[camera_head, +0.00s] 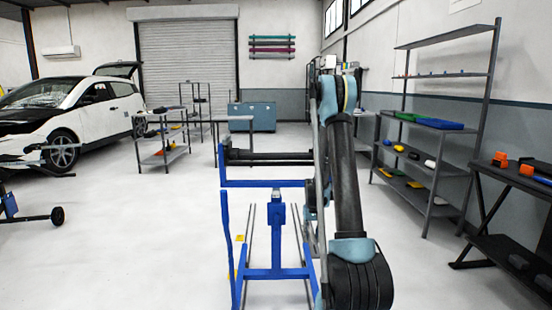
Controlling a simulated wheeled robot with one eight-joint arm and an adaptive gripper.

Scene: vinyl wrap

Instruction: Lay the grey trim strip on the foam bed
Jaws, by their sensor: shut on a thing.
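My arm rises from the bottom right of centre and folds over at the top, and I cannot make out my gripper in this view. A blue stand (277,274) is in the middle, partly behind my arm. A dark padded bar (268,157) lies across its top; I cannot tell whether this is the foam bed. A thin grey length runs up along the left side of my arm; I cannot tell whether it is the trim strip or part of the arm. My arm hides the right part of the stand.
A dark workbench (510,188) with orange items stands at the right. A grey shelf rack (432,166) with coloured items stands along the right wall. A white car (73,115) and a small rack (163,138) are at the left. The floor left of the stand is largely clear.

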